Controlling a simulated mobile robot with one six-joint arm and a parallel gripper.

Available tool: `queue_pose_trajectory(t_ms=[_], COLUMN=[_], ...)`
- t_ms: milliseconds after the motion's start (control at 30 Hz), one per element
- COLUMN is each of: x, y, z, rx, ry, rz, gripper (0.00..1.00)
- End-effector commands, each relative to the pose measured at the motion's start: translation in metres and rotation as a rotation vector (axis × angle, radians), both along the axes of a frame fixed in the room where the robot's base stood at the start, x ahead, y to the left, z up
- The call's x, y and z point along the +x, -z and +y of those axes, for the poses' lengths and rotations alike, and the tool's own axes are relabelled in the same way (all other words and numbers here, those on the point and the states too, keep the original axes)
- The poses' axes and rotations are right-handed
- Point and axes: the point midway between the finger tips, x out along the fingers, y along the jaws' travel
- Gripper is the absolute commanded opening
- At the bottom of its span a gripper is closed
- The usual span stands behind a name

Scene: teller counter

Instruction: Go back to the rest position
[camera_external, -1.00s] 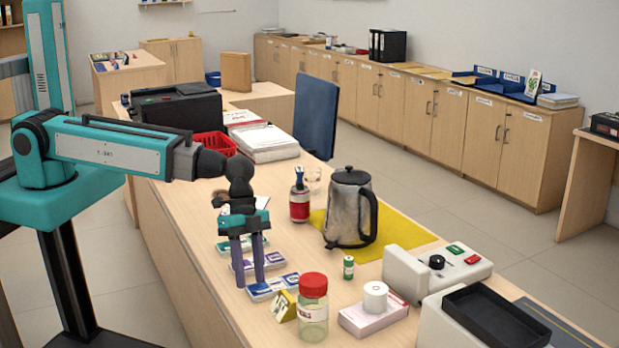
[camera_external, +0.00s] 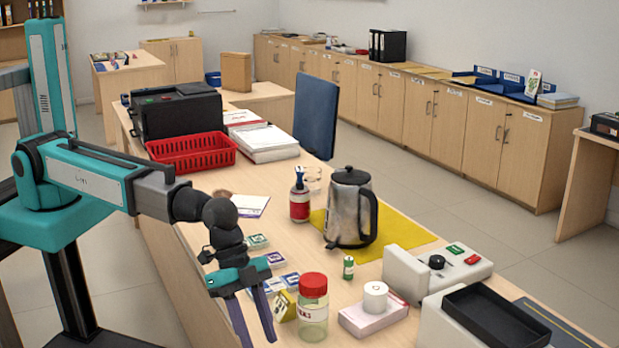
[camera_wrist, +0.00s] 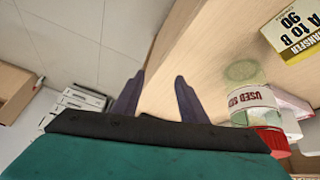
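My gripper (camera_external: 256,318) hangs at the near left edge of the counter (camera_external: 185,262) in the external view, pointing down and slightly right. Its two purple fingers are apart with nothing between them. In the wrist view my gripper (camera_wrist: 157,85) also shows its fingers spread and empty, over the counter edge. My teal arm reaches in from the left, bent down at the wrist.
Small cards (camera_external: 272,260) lie behind. A kettle (camera_external: 350,208), red basket (camera_external: 190,152) and bottle (camera_external: 299,200) stand farther back.

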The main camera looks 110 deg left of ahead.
Motion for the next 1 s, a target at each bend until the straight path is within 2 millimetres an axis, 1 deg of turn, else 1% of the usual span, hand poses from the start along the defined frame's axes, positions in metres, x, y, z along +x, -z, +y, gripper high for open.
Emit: queue_pose_trajectory(t_ms=[33,167,300,367,500,567,767,867,967,1000], x=[0.003,0.006,0.006,0.004,-0.003,-0.008,-0.028,-0.041,-0.058,-0.065], y=[0.002,0.003,0.013,0.020,0.040,0.052,0.098,0.124,0.155,0.168], z=[-0.010,-0.031,-0.050,-0.055,-0.062,-0.062,-0.052,-0.044,-0.033,-0.028], rx=[-0.004,-0.013,-0.018,-0.017,-0.004,0.004,0.046,0.073,0.104,0.119], ry=[0.003,0.005,0.005,0.004,0.003,0.003,0.000,-0.001,-0.003,-0.004], rz=[-0.010,-0.027,-0.037,-0.035,-0.022,-0.010,0.041,0.073,0.112,0.131], gripper=[0.39,0.39,0.39,0.39,0.39,0.39,0.39,0.39,0.39,0.39])
